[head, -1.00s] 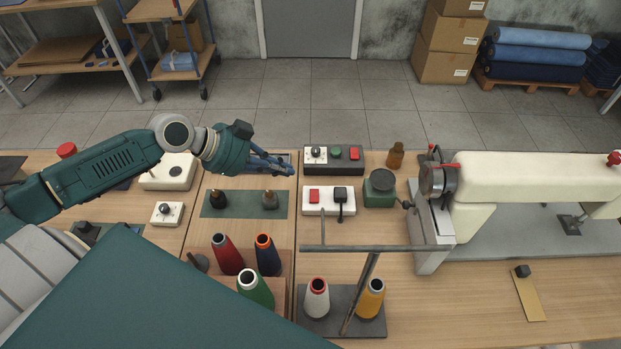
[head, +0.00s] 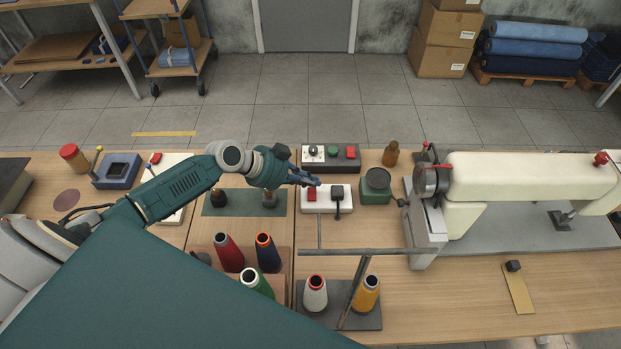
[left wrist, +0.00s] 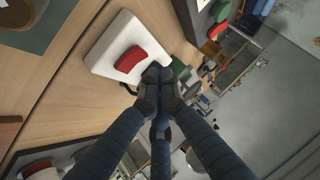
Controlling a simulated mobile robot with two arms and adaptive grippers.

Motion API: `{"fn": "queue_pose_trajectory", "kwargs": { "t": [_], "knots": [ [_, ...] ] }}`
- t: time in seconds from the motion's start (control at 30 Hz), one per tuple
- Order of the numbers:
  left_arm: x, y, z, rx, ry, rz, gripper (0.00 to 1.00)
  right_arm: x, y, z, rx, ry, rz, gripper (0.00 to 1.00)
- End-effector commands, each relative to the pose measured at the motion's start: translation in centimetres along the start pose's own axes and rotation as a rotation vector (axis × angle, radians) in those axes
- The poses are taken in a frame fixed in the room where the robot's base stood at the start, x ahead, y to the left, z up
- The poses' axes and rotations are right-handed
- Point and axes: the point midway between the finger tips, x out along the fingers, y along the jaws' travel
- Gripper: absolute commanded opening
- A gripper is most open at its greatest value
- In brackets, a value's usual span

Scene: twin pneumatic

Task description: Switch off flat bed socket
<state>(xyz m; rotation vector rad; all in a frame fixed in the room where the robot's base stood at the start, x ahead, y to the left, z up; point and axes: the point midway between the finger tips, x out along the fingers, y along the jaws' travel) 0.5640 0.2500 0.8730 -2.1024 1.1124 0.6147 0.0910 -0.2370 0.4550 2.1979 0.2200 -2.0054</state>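The white flat bed socket (head: 342,208) lies on the bench in the head view, with a red rocker switch (head: 312,194) at its left and a black plug (head: 337,192) at its right. In the left wrist view, the white socket (left wrist: 105,48) and its red switch (left wrist: 130,60) are close ahead of my fingers. My left gripper (head: 316,181) is just above the socket's back edge, near the switch. Its fingertips (left wrist: 158,73) are together and empty, just beside the red switch in the wrist view. They hide most of the plug there. My right gripper is not in view.
A black control box (head: 331,166) with a knob, green button and red switch stands behind the socket. A green tin (head: 376,190) is to the right, and a sewing machine (head: 530,174) beyond it. Thread cones (head: 230,255) and a metal stand bar (head: 400,252) are in front.

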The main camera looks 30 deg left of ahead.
Motion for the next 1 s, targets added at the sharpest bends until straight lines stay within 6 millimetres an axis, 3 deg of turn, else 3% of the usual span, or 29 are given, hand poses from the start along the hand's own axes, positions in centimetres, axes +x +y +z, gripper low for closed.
{"fn": "queue_pose_trajectory", "kwargs": {
  "t": [0.57,0.67,0.93,1.0],
  "knots": [
    [1.0,-0.1,1.0,0.000,0.001,-0.001,0.00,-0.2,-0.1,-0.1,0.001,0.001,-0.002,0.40],
    [1.4,-0.1,1.4,-0.013,0.001,0.010,0.00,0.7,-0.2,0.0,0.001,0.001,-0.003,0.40],
    [2.6,-0.5,2.6,-0.092,0.002,0.092,0.00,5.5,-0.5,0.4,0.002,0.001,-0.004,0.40],
    [1.9,-0.7,2.0,-0.093,0.001,0.093,0.00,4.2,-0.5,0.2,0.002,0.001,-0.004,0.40]
  ]
}}
